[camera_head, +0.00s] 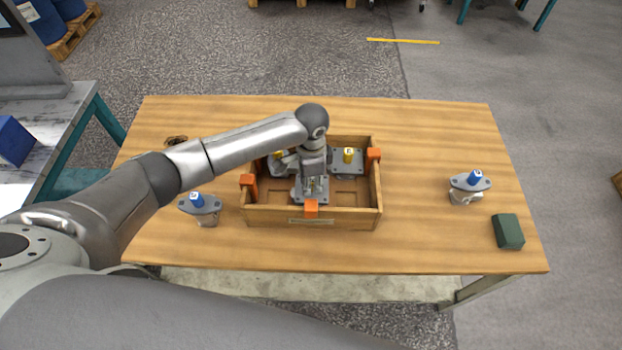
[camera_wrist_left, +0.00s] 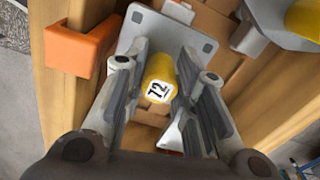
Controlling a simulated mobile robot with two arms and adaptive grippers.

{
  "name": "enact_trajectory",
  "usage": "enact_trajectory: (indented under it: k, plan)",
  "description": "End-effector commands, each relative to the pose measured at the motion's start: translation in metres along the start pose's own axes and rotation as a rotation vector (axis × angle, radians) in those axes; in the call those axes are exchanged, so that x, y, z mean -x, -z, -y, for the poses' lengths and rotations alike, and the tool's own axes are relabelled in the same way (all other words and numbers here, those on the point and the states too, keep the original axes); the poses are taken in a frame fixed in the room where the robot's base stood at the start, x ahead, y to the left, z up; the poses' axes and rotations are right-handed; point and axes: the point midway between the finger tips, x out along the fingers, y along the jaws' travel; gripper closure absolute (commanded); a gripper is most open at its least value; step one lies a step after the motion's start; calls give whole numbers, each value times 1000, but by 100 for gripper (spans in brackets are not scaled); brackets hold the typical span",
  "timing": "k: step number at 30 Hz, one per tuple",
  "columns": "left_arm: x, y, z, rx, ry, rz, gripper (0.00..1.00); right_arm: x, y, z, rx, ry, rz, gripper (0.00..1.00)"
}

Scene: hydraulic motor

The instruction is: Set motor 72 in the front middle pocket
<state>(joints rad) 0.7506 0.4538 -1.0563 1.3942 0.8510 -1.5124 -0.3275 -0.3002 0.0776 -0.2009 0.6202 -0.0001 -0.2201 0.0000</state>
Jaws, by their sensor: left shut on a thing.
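Motor 72 (camera_wrist_left: 160,78) has a yellow cap with a "72" label and a grey flange plate. My left gripper (camera_wrist_left: 158,95) is shut on it, with the fingers on either side of the cap. In the head view the gripper (camera_head: 314,182) points down into the wooden crate (camera_head: 268,216), and the motor's flange (camera_head: 299,194) shows at the front middle, behind the orange front clip (camera_head: 311,208). The arm and fingers hide most of the motor, and I cannot tell whether it rests in the pocket. My right gripper is out of view.
Yellow-capped motors stand in the crate's back right (camera_head: 348,156) and back left (camera_head: 277,157). Orange clips stand at the left (camera_head: 248,182) and right (camera_head: 374,155) walls.

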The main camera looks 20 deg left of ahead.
Motion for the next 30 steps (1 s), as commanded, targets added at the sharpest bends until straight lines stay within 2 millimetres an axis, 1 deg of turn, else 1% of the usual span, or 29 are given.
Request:
enact_trajectory:
  k: [7, 8, 13, 23, 26, 30]
  plan:
    - [-2, 1, 1, 0, 2, -3, 100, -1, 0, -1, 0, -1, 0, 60]
    - [-2, 1, 1, 0, 2, -3, 72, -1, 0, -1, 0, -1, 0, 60]
    - [-2, 1, 0, 0, 1, -3, 50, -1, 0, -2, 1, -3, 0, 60]
    - [-3, 0, 0, 0, -1, 1, 49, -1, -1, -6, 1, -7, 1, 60]
    - [4, 1, 0, -1, 1, -2, 49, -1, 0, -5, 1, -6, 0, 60]
    - [28, 1, 1, -1, 2, -4, 49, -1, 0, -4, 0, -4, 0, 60]
